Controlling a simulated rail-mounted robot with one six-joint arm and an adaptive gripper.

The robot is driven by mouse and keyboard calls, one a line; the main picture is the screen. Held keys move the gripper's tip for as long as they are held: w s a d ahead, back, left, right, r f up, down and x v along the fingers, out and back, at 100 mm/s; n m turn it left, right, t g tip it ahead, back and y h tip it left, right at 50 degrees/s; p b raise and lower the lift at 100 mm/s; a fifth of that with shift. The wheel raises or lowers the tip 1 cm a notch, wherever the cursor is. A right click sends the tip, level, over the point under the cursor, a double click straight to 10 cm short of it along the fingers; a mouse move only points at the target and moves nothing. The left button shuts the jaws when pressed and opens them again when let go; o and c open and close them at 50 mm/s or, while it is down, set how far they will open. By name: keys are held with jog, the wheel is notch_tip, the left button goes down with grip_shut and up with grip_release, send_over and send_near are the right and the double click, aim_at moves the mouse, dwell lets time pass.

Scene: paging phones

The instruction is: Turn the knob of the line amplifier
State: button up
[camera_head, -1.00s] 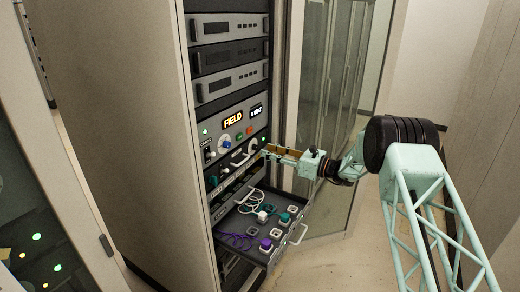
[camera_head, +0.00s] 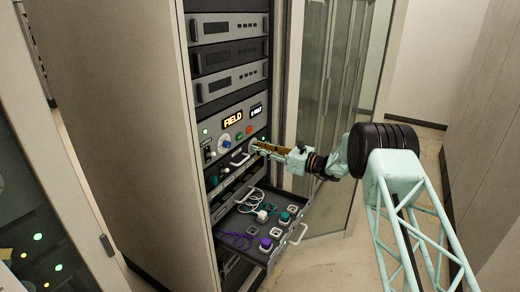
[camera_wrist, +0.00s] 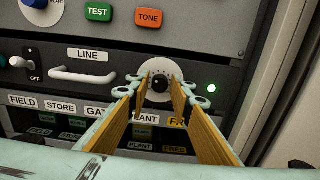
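The line amplifier (camera_wrist: 110,58) is a dark panel with a LINE label in the wrist view. Its black knob (camera_wrist: 160,84) sits on a pale round dial near the panel's right end. My gripper (camera_wrist: 160,88) is open, with its two tan-padded fingers pointing at the panel. The knob shows in the gap between the fingertips, with a finger on either side. I cannot tell whether the fingertips reach past its face or touch it. In the head view my gripper (camera_head: 257,147) is at the rack front and hides the knob.
A white handle (camera_wrist: 82,76) and an OFF toggle switch (camera_wrist: 33,66) are left of the knob. A green light (camera_wrist: 211,88) is right of it. TEST (camera_wrist: 98,11) and TONE (camera_wrist: 149,17) buttons sit above. An open drawer (camera_head: 228,222) with cables juts out below my gripper.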

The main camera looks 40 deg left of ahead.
jog(key=c, duration=0.5)
jog(key=shift+f+n+b, duration=0.1)
jog(key=shift+n+b, duration=0.5)
jog(key=shift+b, duration=0.65)
jog(key=shift+s+n+b, duration=0.15)
jog(key=shift+n+b, duration=8.15)
jog(key=shift+b, duration=1.5)
